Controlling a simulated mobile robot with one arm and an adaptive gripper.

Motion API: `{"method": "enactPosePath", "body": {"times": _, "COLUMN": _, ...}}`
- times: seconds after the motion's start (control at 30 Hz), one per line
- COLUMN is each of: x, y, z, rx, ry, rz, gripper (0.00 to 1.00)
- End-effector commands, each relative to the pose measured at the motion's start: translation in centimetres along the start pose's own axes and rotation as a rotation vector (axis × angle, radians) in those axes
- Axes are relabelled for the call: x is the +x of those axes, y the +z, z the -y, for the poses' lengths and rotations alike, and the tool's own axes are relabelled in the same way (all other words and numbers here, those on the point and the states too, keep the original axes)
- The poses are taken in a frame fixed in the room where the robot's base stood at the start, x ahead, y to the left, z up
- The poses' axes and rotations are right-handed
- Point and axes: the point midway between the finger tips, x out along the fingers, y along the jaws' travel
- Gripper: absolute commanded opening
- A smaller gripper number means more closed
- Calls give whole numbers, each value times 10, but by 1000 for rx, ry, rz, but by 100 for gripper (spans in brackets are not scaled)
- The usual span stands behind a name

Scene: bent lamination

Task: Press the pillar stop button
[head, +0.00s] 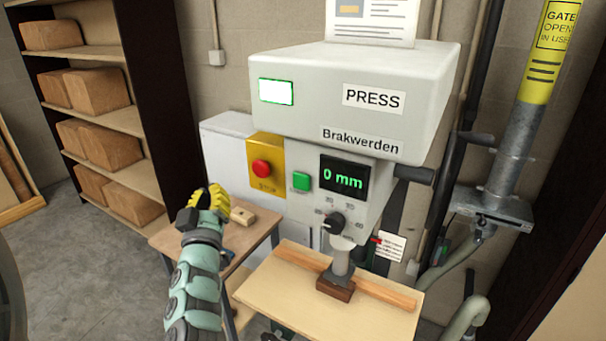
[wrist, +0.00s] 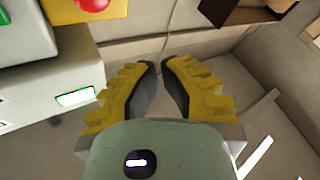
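A red round button (head: 261,168) sits on a yellow plate (head: 265,184) at the left of the press; small lettering under it is hard to read. In the wrist view the red button (wrist: 92,4) is partly cut off at the top edge, on its yellow plate (wrist: 118,10). My gripper (head: 212,196) has ribbed yellow fingers and is left of and a little below the button in the head view, apart from it. In the wrist view my gripper (wrist: 160,68) is empty, its fingertips close together with only a sliver between them.
The grey press (head: 360,85) has a green button (head: 301,181), a display reading 0 mm (head: 344,178) and a dial (head: 334,222). A wooden table (head: 300,305) is below it. A small side table (head: 235,240) holds a wood block (head: 242,216). Shelves (head: 110,115) stand left.

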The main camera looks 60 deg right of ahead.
Motion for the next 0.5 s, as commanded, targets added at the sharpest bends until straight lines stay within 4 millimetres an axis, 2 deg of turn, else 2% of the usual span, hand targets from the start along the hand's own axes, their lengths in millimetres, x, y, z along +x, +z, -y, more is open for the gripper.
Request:
{"method": "enactPosePath", "body": {"times": 0.1, "x": 2, "y": 8, "z": -4, "rx": -22, "ry": -9, "rz": 24, "gripper": 0}}
{"method": "enactPosePath", "body": {"times": 0.5, "x": 4, "y": 9, "z": -4, "rx": -22, "ry": -12, "rz": 26, "gripper": 0}}
